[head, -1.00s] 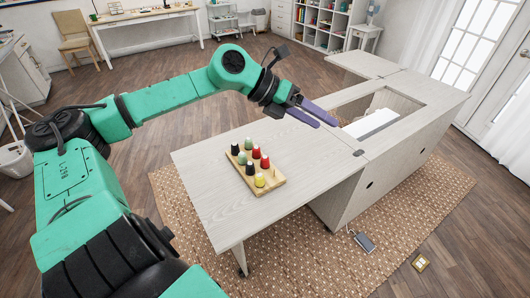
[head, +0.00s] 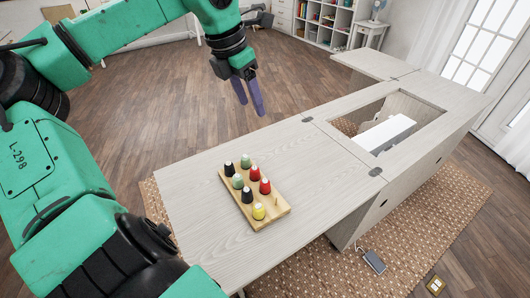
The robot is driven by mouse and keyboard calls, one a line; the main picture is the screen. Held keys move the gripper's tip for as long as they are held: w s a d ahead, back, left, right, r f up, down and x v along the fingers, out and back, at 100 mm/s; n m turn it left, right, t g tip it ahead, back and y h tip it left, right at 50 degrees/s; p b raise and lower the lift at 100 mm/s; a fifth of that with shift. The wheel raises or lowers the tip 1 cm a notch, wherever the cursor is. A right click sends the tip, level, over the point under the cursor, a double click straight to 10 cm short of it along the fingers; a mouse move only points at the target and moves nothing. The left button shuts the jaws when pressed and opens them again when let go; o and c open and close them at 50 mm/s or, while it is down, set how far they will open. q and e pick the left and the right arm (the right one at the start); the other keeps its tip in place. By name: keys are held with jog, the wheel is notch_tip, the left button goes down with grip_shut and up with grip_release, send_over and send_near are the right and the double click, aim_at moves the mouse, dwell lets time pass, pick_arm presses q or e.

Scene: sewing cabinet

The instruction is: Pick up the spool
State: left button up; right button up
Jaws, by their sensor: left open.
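A wooden spool rack (head: 272,217) lies on the left leaf of the pale sewing cabinet (head: 212,222). It holds several spools in two rows: black (head: 229,169), green (head: 238,181), red (head: 265,186), black (head: 247,196) and yellow (head: 259,211). One bare peg stands at the front right corner. Which spool the task means cannot be told. My left gripper (head: 249,107) is open and empty. Its purple fingers point down, and in the picture it is above the rack, near the cabinet's back edge and apart from all spools. My right gripper is not in view.
The cabinet has an opening (head: 437,114) with a white machine part (head: 387,134) inside, right of the rack. A foot pedal (head: 373,261) lies on the woven rug (head: 450,200). The leaf around the rack is clear.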

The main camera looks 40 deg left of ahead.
pick_arm(q)
notch_tip(320, 180, down, 6)
jog(key=s+d+b, duration=0.1)
jog(key=b, duration=1.6)
send_near(265, 182)
jog(key=x, duration=0.5)
jog(key=shift+a, duration=0.2)
jog(key=x, duration=0.6)
jog(key=shift+f, duration=0.15)
jog(key=shift+w+f, duration=0.1)
jog(key=shift+w, duration=0.05)
jog(key=shift+c, duration=0.9)
grip_shut()
jog(key=shift+r, duration=0.45)
notch_tip(265, 182, up, 19)
jog(key=p, duration=0.2)
jog(key=shift+p, duration=0.3)
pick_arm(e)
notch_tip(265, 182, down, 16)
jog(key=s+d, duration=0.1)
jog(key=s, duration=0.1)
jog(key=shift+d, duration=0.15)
